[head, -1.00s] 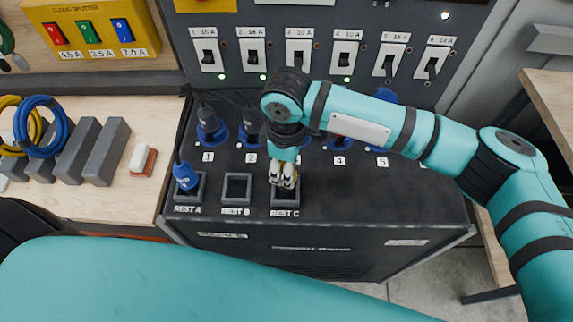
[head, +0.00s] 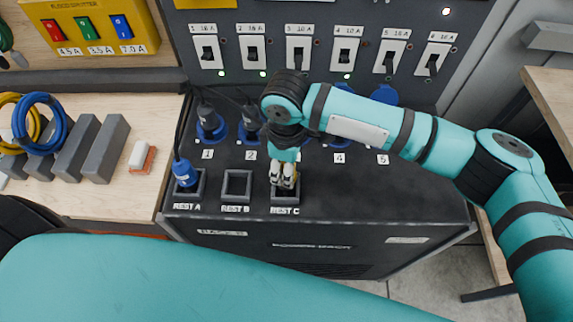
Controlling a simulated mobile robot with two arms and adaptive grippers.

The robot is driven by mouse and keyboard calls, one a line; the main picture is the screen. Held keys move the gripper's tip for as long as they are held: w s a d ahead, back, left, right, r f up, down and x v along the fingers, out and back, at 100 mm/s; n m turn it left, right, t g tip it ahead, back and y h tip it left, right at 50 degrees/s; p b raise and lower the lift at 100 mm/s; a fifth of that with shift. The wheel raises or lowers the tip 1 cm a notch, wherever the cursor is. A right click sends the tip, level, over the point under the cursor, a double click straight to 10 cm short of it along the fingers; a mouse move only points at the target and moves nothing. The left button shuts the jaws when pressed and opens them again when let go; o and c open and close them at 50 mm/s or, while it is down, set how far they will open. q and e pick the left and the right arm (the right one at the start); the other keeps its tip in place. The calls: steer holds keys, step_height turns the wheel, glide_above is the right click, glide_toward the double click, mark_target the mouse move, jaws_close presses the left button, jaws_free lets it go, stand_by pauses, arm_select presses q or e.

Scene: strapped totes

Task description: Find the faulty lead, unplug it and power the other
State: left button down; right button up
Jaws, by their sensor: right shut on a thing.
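My right gripper (head: 283,176) points down at the rest holder marked REST C (head: 285,197). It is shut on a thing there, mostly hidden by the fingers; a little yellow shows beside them. A blue plug (head: 185,174) on a black lead stands in REST A (head: 188,195). REST B (head: 237,186) is empty. Black plugs sit in blue socket 1 (head: 211,128) and socket 2 (head: 248,133). My arm hides socket 3 and part of socket 4. Socket 5 (head: 385,95) shows partly. Green lamps glow under breakers 1 (head: 222,73), 2 (head: 263,74) and 4 (head: 347,76). My left gripper is out of view.
A yellow splitter box (head: 92,27) with red, green and blue switches stands at the upper left. Yellow and blue cable coils (head: 40,118), grey blocks (head: 105,150) and a white-and-orange block (head: 142,157) lie on the left bench. A wooden table (head: 545,100) stands at the right.

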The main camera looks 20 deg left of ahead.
steer(key=shift+f+b, duration=0.3)
steer(key=shift+f, duration=0.6)
steer(key=o, duration=1.4)
steer(key=shift+c, duration=0.2)
steer(key=shift+r, duration=0.25)
step_height(320, 180, up, 12)
steer(key=shift+f, duration=0.25)
